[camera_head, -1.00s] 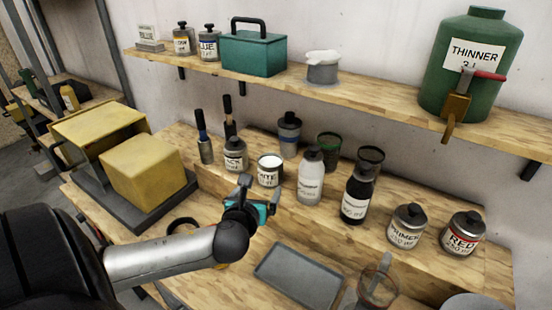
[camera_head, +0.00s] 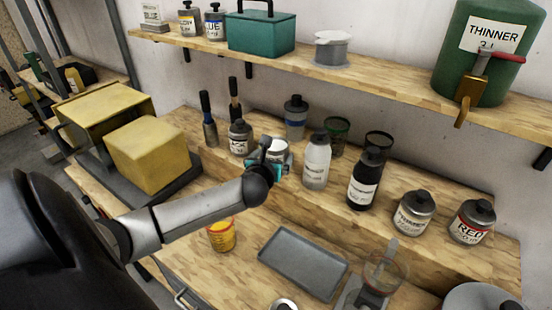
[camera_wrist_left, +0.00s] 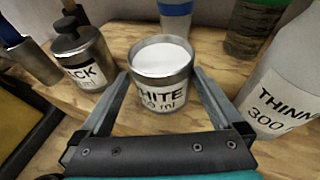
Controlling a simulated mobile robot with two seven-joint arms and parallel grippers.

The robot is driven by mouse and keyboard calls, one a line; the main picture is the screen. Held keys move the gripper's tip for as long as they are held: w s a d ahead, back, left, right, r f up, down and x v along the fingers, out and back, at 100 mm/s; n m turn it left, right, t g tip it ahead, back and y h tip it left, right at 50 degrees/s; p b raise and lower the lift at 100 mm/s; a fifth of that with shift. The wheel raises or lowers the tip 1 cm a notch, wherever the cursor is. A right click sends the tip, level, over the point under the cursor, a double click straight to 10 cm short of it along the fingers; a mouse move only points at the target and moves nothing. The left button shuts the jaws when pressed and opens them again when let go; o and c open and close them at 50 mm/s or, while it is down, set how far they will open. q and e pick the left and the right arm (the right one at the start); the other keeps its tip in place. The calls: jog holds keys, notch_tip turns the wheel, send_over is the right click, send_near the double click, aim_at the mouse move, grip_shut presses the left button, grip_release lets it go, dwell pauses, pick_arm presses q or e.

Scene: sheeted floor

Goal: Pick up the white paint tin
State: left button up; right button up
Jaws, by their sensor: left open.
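The white paint tin (camera_wrist_left: 162,72) is an open metal tin with white paint inside and a label reading WHITE. It stands upright on the raised wooden step, and in the head view the tin (camera_head: 277,148) is partly hidden behind my gripper. My left gripper (camera_head: 264,160) is right in front of it. In the left wrist view the open fingers (camera_wrist_left: 160,95) reach forward on either side of the tin's lower part. I cannot tell whether they touch it. My right gripper is not in view.
A black paint tin (camera_wrist_left: 80,55) stands close on the left, and a white thinner bottle (camera_wrist_left: 285,85) close on the right. A dark bottle (camera_head: 364,182), primer tin (camera_head: 413,214) and red tin (camera_head: 472,222) stand further right. A grey tray (camera_head: 303,264) lies below, and a shelf (camera_head: 370,80) hangs above.

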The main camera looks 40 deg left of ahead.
aim_at(278, 148)
pick_arm(q)
jog(key=shift+b+x, duration=0.3)
jog(key=shift+x, duration=1.65)
jog(key=shift+w+a, duration=0.15)
jog(key=shift+w, duration=0.55)
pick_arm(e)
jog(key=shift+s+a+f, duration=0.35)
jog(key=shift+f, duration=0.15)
pick_arm(q)
jog(key=shift+c, duration=0.2)
jog(key=c, duration=1.5)
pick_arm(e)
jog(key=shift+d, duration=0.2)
pick_arm(q)
jog(key=shift+r, duration=0.15)
jog(key=shift+c, duration=0.2)
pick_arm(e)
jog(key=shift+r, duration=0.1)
